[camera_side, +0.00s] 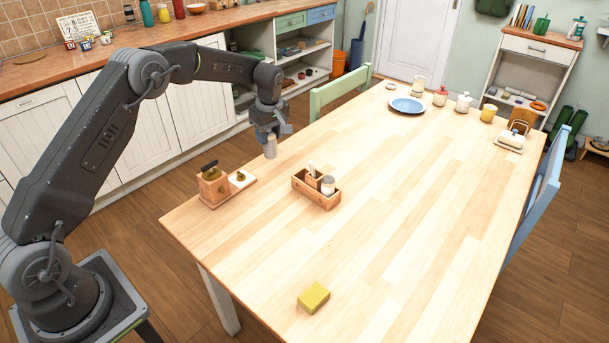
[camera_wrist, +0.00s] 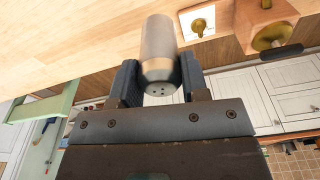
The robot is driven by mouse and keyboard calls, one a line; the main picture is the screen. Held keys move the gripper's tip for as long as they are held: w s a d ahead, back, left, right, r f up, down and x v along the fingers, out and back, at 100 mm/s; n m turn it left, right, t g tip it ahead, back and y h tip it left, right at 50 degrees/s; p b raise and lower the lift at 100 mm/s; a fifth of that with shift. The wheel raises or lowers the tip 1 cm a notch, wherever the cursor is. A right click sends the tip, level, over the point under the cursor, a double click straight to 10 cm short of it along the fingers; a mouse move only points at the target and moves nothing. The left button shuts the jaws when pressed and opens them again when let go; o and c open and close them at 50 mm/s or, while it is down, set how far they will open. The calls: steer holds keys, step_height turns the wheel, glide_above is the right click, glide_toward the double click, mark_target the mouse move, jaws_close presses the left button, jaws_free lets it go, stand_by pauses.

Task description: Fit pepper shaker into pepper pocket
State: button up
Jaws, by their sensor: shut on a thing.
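The pepper shaker (camera_wrist: 158,45), a grey-beige cylinder with a metal cap with small holes, is between the fingers of my gripper (camera_wrist: 160,85) in the wrist view. In the side view my gripper (camera_side: 270,130) is shut on the shaker (camera_side: 270,147) and holds it upright above the table's left part. A wooden caddy (camera_side: 322,199) stands on the table to the right of and nearer than the shaker. I cannot tell which pocket is the pepper pocket; the caddy's inside is partly hidden.
A yellow sponge (camera_side: 313,298) lies near the front. A blue plate (camera_side: 407,105) and cups are at the back. The table's middle is clear.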

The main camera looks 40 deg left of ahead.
steer(key=shift+w+d+f, duration=0.9)
steer(key=shift+d+f, duration=0.5)
steer(key=shift+f, duration=0.25)
steer(key=shift+w+d+f, duration=0.85)
steer(key=shift+d+f, duration=0.5)
steer(key=shift+f, duration=0.3)
steer(key=shift+w+d+f, duration=0.9)
steer(key=shift+d+f, duration=0.5)
steer(key=shift+f, duration=0.25)
steer(key=shift+f, duration=0.15)
steer(key=o, duration=0.9)
steer(key=shift+o, duration=0.2)
